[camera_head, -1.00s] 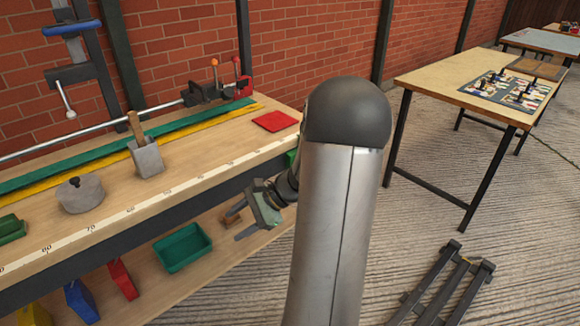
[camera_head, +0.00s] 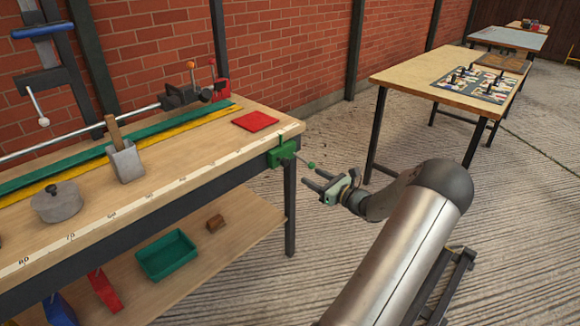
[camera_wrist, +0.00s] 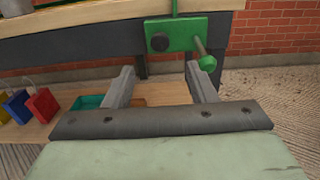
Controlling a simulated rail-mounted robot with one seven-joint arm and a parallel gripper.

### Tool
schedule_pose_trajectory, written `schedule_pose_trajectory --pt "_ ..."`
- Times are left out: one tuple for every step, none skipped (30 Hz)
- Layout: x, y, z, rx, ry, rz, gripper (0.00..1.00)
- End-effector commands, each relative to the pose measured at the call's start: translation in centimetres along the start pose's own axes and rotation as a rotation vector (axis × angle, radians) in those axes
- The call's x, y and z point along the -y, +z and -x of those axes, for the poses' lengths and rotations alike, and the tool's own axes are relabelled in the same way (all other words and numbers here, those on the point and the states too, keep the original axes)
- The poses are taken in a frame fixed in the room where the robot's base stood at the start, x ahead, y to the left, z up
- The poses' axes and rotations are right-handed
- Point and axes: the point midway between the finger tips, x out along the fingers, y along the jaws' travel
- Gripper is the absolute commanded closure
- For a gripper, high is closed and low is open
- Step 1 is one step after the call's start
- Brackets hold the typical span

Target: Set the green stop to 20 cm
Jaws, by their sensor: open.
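The green stop (camera_head: 281,155) is clamped on the front edge of the workbench near its right end. A screw with a green knob (camera_head: 311,165) sticks out from it toward my gripper. In the wrist view the green stop (camera_wrist: 180,32) hangs over the bench edge, ahead of and above my fingers. My gripper (camera_head: 313,178) is open and empty, in front of the stop and apart from it. A white scale (camera_head: 160,193) with numbers runs along the bench's front edge; 80 and 70 show at the left. The numbers near the stop are too small to read.
On the bench are a red pad (camera_head: 255,121), a grey block with a wooden handle (camera_head: 126,161) and a round grey weight (camera_head: 57,203). A green tray (camera_head: 167,256) sits on the lower shelf. Another table (camera_head: 420,75) stands behind at right. Floor between the tables is clear.

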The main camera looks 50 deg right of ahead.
Motion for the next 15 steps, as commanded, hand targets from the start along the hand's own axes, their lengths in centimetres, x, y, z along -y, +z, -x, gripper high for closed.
schedule_pose_trajectory --pt "-0.1 -0.1 -1.2 0.001 0.002 0.000 0.49" --pt "-0.1 -0.1 -1.9 0.002 0.003 0.000 0.49" --pt "-0.1 -0.1 -2.8 0.001 0.003 0.001 0.49" --pt "-0.1 -0.1 -3.4 0.001 0.003 0.001 0.49" --pt "-0.1 -0.1 -4.1 0.001 0.003 0.001 0.49" --pt "-0.1 -0.1 -5.0 0.001 0.003 0.001 0.49" --pt "-0.1 -0.1 -5.6 0.002 0.003 0.000 0.49" --pt "-0.1 -0.2 -6.2 0.000 0.003 0.000 0.49" --pt "-0.1 -0.1 -7.0 0.000 0.003 0.002 0.49" --pt "-0.1 -0.1 -7.6 0.000 0.003 0.002 0.49" --pt "-0.1 -0.1 -8.1 0.000 0.003 0.002 0.49" --pt "-0.1 -0.1 -8.7 0.000 0.002 0.001 0.49" --pt "-0.1 -0.1 -9.2 0.001 0.002 0.001 0.49" --pt "-0.1 -0.1 -9.5 0.000 0.002 0.001 0.49" --pt "0.0 -0.1 -10.0 -0.001 0.001 0.001 0.49"
